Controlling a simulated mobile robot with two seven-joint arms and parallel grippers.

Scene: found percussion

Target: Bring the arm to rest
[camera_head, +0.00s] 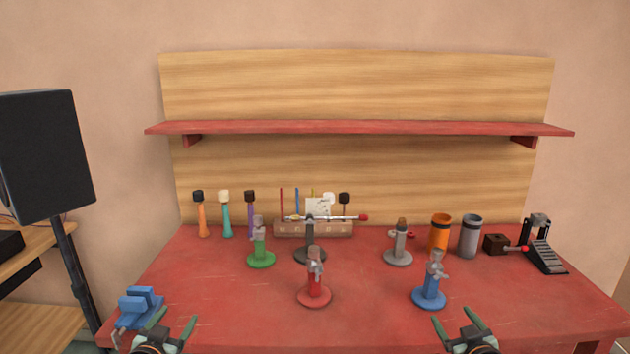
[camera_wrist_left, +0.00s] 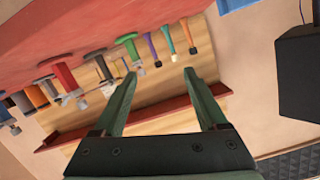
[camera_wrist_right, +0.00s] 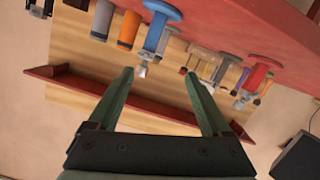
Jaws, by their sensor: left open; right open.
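My left gripper (camera_head: 168,330) is open and empty at the front left edge of the red table (camera_head: 215,300). It shows in the left wrist view (camera_wrist_left: 160,88) with nothing between its fingers. My right gripper (camera_head: 463,326) is open and empty at the front edge, right of the middle. It shows in the right wrist view (camera_wrist_right: 158,88), also with nothing between its fingers. Clamp stands rise from round bases: a red one (camera_head: 314,294), a blue one (camera_head: 429,296), a green one (camera_head: 260,258) and a grey one (camera_head: 398,256).
A blue vise-like block (camera_head: 140,300) sits beside my left gripper. Mallets (camera_head: 203,218), a wooden rack (camera_head: 300,230), orange (camera_head: 439,234) and grey (camera_head: 470,238) cylinders and a pedal (camera_head: 546,258) stand along the back. A red shelf (camera_head: 360,128) hangs above; a speaker (camera_head: 44,150) stands left.

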